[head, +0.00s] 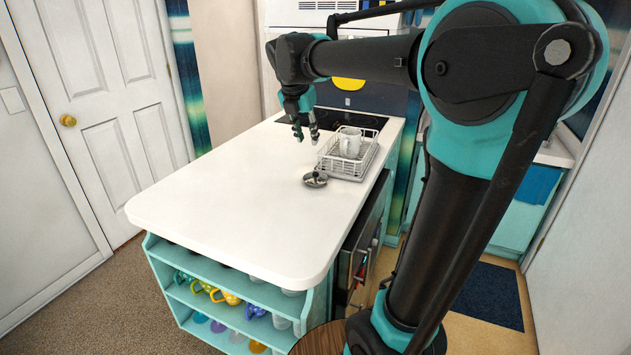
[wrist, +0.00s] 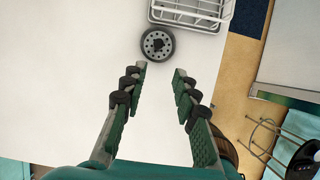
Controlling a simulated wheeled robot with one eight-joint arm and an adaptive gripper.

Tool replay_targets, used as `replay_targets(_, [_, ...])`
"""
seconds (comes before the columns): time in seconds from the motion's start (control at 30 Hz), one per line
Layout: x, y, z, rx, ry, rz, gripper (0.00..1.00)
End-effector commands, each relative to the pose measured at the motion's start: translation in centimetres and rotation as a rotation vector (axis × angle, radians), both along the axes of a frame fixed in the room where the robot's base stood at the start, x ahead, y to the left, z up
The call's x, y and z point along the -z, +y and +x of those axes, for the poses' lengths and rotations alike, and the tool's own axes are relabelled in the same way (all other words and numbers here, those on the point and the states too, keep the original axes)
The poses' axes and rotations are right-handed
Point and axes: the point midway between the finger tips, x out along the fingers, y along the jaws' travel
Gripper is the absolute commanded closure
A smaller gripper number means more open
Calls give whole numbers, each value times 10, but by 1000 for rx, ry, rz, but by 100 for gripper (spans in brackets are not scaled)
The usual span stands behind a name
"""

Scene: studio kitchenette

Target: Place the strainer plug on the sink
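The strainer plug (head: 315,179) is a small round dark metal disc on the white countertop, just in front of the dish rack. In the wrist view the plug (wrist: 158,44) shows its perforated face and dark centre knob, just beyond the fingertips. My gripper (head: 306,138) is above the countertop, to the left of the rack and behind the plug in the head view. In the wrist view my gripper (wrist: 160,72) has its fingers spread apart with nothing between them. I cannot make out the sink; my arm covers much of the right side.
A white wire dish rack (head: 345,168) holding a white mug (head: 350,142) stands beside the plug. A dark cooktop (head: 345,119) lies behind it. The white countertop (head: 230,195) is clear at the left and front. Shelves with colourful mugs (head: 225,297) are below.

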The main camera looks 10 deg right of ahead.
Motion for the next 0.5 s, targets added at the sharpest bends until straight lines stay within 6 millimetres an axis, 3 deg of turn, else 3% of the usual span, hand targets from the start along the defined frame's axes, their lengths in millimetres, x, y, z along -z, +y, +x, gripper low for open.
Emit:
replay_targets(0.17, [17, -4, 6, -16, 4, -8, 71])
replay_targets(0.5, [79, -18, 28, -13, 3, -7, 71])
